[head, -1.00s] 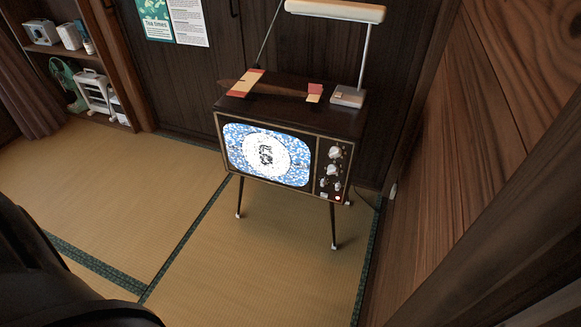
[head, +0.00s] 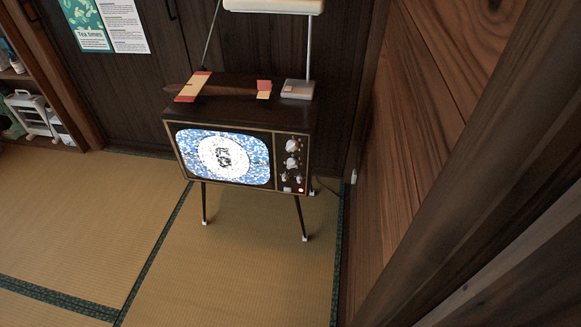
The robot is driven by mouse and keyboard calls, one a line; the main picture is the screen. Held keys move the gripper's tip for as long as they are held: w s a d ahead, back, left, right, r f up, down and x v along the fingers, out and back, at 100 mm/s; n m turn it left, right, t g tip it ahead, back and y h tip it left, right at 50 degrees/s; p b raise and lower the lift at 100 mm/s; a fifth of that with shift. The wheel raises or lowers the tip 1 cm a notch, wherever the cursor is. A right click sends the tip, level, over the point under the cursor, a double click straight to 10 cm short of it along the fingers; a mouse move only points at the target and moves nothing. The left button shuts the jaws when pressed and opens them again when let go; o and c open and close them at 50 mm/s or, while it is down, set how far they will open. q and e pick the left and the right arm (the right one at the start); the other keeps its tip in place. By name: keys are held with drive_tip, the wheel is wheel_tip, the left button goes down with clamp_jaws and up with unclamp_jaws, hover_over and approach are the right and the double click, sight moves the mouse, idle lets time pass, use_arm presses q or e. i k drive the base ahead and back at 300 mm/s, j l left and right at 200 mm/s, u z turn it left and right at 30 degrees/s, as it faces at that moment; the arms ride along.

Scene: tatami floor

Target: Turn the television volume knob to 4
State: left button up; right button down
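The television (head: 240,128) stands on thin splayed legs on the tatami floor, against the dark back wall. Its lit screen (head: 222,157) shows blue and white static with a white disc and a blurred dark digit I cannot read clearly. The control panel is right of the screen, with an upper knob (head: 292,146) and a lower knob (head: 291,162), both pale. Smaller knobs (head: 291,179) and a small red-and-white light (head: 301,190) sit below. I cannot tell which knob is the volume or where it points. Neither gripper shows.
A lamp base (head: 298,89) and a red-and-cream item (head: 193,87) sit on the television. A wooden wall (head: 440,130) closes in on the right. Shelves (head: 40,80) stand at far left. The tatami (head: 240,270) before the television is clear.

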sight(292, 162)
drive_tip(key=i+j, duration=0.4)
drive_tip(key=j, duration=0.15)
drive_tip(key=i+j, duration=0.4)
drive_tip(key=j, duration=0.15)
drive_tip(key=i+l+z, duration=0.05)
